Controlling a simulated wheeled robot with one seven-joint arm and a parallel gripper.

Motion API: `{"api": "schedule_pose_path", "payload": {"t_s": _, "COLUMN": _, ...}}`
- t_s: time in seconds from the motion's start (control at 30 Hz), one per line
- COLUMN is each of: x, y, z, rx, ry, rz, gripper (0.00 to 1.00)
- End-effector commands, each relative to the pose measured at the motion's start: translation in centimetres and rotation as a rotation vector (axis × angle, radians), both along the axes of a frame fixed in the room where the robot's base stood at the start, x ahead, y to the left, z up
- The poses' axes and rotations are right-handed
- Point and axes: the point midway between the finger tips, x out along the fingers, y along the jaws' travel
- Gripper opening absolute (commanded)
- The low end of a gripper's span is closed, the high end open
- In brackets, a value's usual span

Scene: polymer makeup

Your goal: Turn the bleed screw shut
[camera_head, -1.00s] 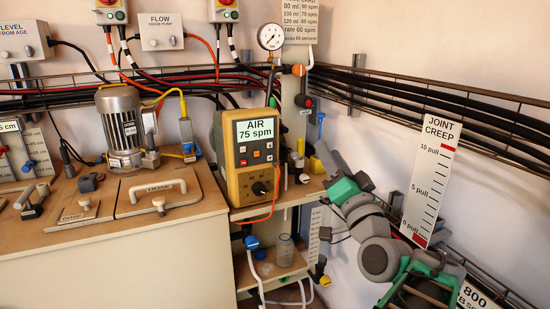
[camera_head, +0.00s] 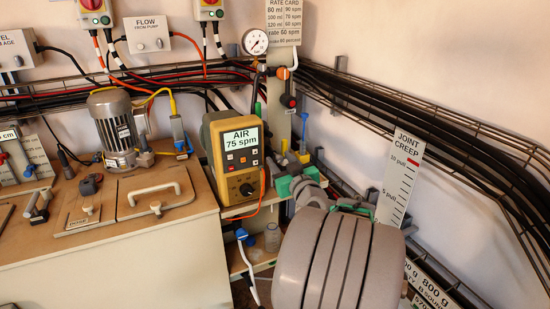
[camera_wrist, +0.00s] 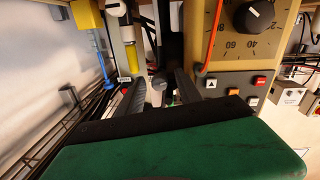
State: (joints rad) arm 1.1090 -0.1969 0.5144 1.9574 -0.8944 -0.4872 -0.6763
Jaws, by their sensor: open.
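In the wrist view, my gripper (camera_wrist: 158,97) shows as two dark fingers spread apart beyond its green body. A small grey rounded knob (camera_wrist: 159,84) appears between the fingers. I cannot tell whether it is the bleed screw or whether the fingers touch it. The yellow-tan pump controller (camera_head: 238,170) reads "AIR 75 spm". Its black dial shows large in the wrist view (camera_wrist: 254,15), beside the fingers. In the head view, the green end of my arm is just right of the controller, low by the upright column (camera_head: 281,95). My grey arm links hide much of it, and the fingertips are not clear.
A pressure gauge (camera_head: 255,42) and a red-tipped black valve (camera_head: 288,100) are on the column. An orange cable (camera_wrist: 212,38) runs close to the fingers. Black cables on a wire rack (camera_head: 430,125) line the right wall. The bench (camera_head: 110,240) is at left.

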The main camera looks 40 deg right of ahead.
Motion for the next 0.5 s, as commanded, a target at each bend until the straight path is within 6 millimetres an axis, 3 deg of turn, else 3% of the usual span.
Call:
{"api": "schedule_pose_path", "payload": {"t_s": 0.1, "x": 1.08, "y": -0.31, "z": 0.03, "rx": 0.000, "ry": -0.001, "rz": 0.001, "gripper": 0.42}}
{"api": "schedule_pose_path", "payload": {"t_s": 0.33, "x": 1.18, "y": -0.48, "z": 0.03, "rx": 0.000, "ry": -0.002, "rz": -0.002, "gripper": 0.42}}
{"api": "schedule_pose_path", "payload": {"t_s": 0.5, "x": 1.17, "y": -0.45, "z": 0.04, "rx": 0.001, "ry": -0.001, "rz": -0.001, "gripper": 0.29}}
